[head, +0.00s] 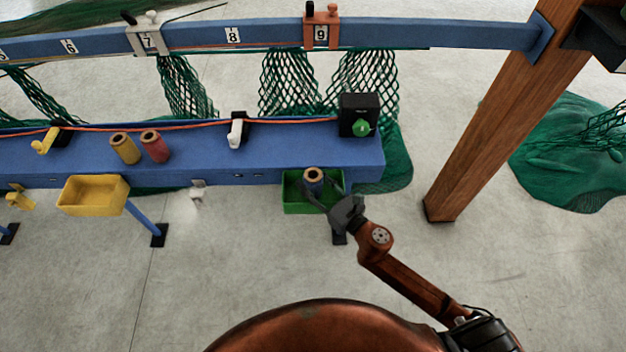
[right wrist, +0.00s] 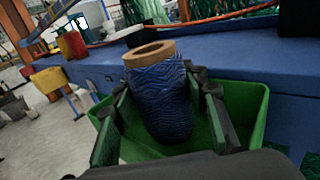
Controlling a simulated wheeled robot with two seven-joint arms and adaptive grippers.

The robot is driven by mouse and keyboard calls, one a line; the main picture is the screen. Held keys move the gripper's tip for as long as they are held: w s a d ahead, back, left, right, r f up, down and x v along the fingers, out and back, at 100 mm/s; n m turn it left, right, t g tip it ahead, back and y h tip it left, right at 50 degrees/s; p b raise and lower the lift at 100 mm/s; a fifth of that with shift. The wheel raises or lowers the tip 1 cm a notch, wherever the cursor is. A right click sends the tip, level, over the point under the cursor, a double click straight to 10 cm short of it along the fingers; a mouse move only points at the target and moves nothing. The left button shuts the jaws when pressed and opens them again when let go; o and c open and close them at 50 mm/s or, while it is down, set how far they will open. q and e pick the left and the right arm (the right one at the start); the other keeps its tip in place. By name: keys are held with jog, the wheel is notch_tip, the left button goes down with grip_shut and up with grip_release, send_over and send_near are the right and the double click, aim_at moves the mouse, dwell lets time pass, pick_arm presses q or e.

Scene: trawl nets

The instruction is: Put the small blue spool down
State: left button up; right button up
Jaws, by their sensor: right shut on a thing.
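The small blue spool (head: 314,183) has a tan top rim and dark blue twine. It is upright, slightly tilted in the right wrist view (right wrist: 160,95). My right gripper (head: 322,193) is shut on it, with a finger on either side. The spool is over or inside the green tray (head: 300,207) on the front of the blue bench; its lower end is hidden in the head view. The tray also shows around it in the right wrist view (right wrist: 250,105). I cannot tell whether the spool touches the tray floor. My left gripper is not in view.
The blue bench (head: 220,160) carries a yellow spool (head: 125,148), a red spool (head: 154,146) and a black box with a green knob (head: 359,115). A yellow tray (head: 93,195) hangs further left. A wooden post (head: 500,120) stands at right.

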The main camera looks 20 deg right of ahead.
jog(key=shift+f, duration=0.25)
jog(key=o, duration=1.2)
jog(key=shift+r, duration=0.15)
jog(key=shift+r, duration=0.3)
jog(key=shift+s+d+r+p, duration=0.1)
jog(key=shift+s+r+p, duration=0.15)
jog(key=shift+p, duration=0.25)
jog(key=b+v, duration=0.1)
jog(key=v, duration=1)
jog(key=shift+s, duration=0.3)
